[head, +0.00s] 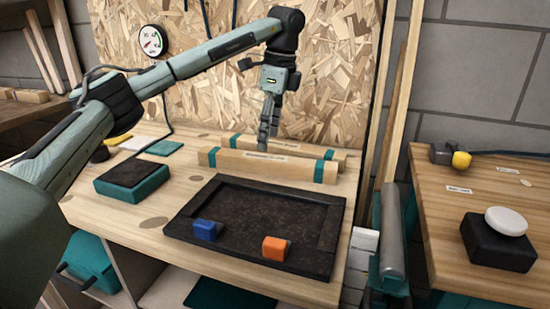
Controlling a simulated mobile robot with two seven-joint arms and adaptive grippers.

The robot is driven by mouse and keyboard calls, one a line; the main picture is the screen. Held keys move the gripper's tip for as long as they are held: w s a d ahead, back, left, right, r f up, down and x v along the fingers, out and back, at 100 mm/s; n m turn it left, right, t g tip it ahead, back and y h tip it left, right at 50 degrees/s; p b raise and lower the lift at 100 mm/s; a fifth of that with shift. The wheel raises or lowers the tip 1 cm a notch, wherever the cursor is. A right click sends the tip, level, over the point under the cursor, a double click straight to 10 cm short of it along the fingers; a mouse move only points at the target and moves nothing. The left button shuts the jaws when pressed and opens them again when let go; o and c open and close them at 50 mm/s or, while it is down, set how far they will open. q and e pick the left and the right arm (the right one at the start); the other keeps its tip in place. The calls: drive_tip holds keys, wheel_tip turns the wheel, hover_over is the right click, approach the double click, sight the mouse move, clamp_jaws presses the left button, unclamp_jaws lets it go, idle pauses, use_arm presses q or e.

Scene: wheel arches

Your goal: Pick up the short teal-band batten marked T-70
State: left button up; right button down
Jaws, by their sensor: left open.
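Two pale wooden battens with teal bands lie one behind the other at the back of the left bench in the head view. The front batten (228,161) has teal bands near both ends and a white label on top. The rear batten (310,151) is partly hidden behind the front one and also bears a label. Both labels are too small to read, so I cannot tell which is T-70. My left gripper (268,141) points down over the battens with its fingers open and empty. Its tips are just above or behind the front batten. My right gripper is not in view.
A dark tray (250,262) in front of the battens holds a blue block (205,229) and an orange block (276,248). A black-topped teal box (131,179) stands left. A chipboard panel (225,50) rises behind. Another bench (450,215) stands right across a gap.

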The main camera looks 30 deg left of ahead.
sight(265, 157)
use_arm(q)
drive_tip(key=shift+s+a+f, duration=0.1)
drive_tip(key=shift+s+f, duration=0.05)
drive_tip(key=shift+f, duration=0.5)
drive_tip(key=shift+s+a+f, duration=0.1)
drive_tip(key=shift+f, duration=0.3)
drive_tip(key=f, duration=0.5)
drive_tip(key=shift+a, duration=0.3)
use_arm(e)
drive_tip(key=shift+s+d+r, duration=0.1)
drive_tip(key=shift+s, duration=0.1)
use_arm(q)
drive_tip(key=shift+c, duration=0.4)
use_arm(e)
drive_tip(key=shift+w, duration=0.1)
